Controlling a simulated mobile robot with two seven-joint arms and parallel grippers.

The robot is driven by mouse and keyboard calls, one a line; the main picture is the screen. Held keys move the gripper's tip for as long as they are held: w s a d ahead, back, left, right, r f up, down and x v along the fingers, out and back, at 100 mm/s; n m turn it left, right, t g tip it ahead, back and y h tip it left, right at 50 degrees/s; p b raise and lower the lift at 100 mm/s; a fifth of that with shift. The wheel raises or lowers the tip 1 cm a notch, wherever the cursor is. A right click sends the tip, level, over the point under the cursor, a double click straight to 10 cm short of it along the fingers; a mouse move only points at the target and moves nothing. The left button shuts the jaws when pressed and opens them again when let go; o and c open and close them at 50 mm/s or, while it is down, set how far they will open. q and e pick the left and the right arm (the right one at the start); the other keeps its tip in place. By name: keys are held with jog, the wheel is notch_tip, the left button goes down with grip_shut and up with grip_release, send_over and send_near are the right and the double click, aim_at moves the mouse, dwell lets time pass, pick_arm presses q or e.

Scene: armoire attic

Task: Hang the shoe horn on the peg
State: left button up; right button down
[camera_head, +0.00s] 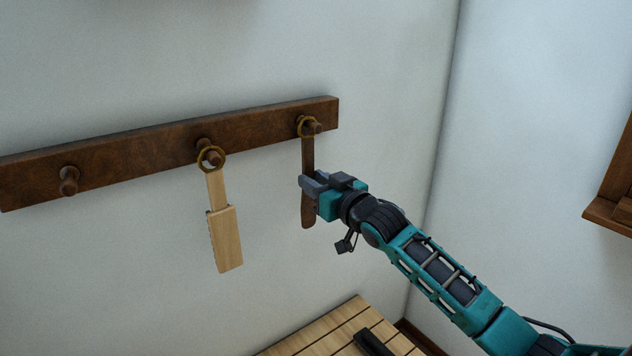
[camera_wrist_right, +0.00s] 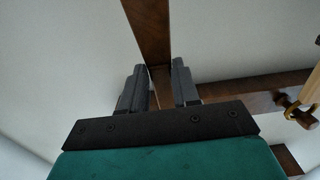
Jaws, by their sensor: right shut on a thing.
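The shoe horn (camera_head: 308,155) is a long dark brown strip with a brass-coloured ring (camera_head: 300,124) at its top. It hangs nearly upright in front of the wall. Its ring is at the right-hand peg (camera_head: 316,127) and appears to be around it, with the peg's knob showing through. My right gripper (camera_head: 309,186) is shut on the shoe horn's lower half. In the right wrist view the shoe horn (camera_wrist_right: 148,30) passes between the fingers of my right gripper (camera_wrist_right: 160,86). My left gripper is not in view.
A dark wooden rail (camera_head: 120,157) on the wall carries the pegs. A pale wooden brush (camera_head: 226,238) hangs by its ring on the middle peg. The left peg (camera_head: 69,181) is bare. A slatted wooden top (camera_head: 312,336) with a black object (camera_head: 374,343) is below.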

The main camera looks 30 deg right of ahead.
jog(key=c, duration=0.8)
grip_release()
jog(key=shift+o, duration=0.2)
jog(key=s+d, duration=0.2)
jog(key=s, duration=1.1)
jog(key=s+a+f+g, duration=0.2)
jog(key=s+a+f, duration=0.3)
jog(key=f, duration=0.4)
jog(key=s+a+f+g+p, duration=0.1)
jog(key=s+a+f+g, duration=0.1)
jog(key=s+a+f, duration=0.3)
jog(key=s+a+f+n+g+p, duration=0.1)
jog(key=s+a+f+g, duration=0.2)
jog(key=f, duration=1)
jog(key=s+a, duration=0.2)
jog(key=s, duration=0.2)
jog(key=shift+s+f+h, duration=0.2)
jog(key=shift+s+h, duration=0.1)
jog(key=shift+s, duration=0.05)
